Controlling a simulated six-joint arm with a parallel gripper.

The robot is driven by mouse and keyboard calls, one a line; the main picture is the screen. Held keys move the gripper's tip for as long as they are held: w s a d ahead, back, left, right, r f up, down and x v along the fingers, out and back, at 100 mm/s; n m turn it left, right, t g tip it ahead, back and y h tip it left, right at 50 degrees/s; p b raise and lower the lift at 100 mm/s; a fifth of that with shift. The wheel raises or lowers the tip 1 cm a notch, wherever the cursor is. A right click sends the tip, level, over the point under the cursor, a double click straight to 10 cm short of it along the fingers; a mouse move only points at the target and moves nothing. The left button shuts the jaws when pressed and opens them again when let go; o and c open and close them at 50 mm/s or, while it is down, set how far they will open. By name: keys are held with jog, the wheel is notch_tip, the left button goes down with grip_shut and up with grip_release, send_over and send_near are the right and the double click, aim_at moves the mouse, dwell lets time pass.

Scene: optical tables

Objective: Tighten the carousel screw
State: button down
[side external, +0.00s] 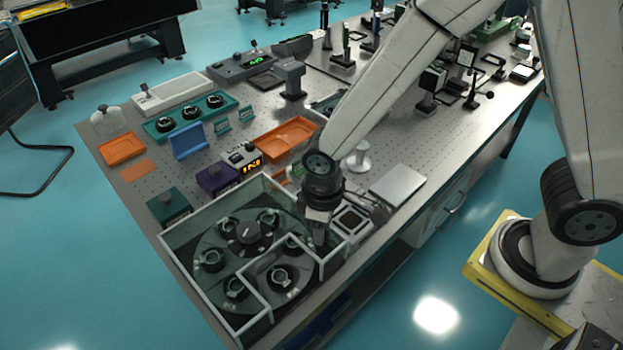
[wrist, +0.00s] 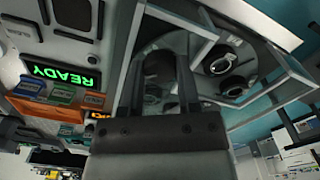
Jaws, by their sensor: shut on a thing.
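The carousel (side external: 205,272) is a dark round plate with several ring-shaped mounts and a raised dark hub (side external: 250,236). It sits inside a clear-walled enclosure with pale edges. My gripper (side external: 318,236) points down by the enclosure's right side, away from the hub. In the wrist view my gripper (wrist: 158,75) is shut on a dark cylindrical piece (wrist: 159,67). I cannot tell whether this piece is the screw or a tool. The lower end of the piece and any contact with the carousel are hidden. Two ring mounts (wrist: 222,62) show beyond the fingers in the wrist view.
The enclosure wall (side external: 333,262) stands close to my gripper. A small square-framed device (side external: 352,220) and a flat silver plate (side external: 397,185) lie to the right. Orange trays (side external: 287,138), a purple box (side external: 217,178) and a green box (side external: 168,206) stand behind. A green READY display (wrist: 64,74) is lit.

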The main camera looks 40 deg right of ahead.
jog(key=n, duration=0.4)
jog(key=shift+n, duration=0.3)
jog(key=n, duration=0.5)
dwell(0.3)
jog(key=shift+c, duration=1.6)
grip_release()
jog(key=shift+r, duration=0.1)
jog(key=shift+r, duration=3.85)
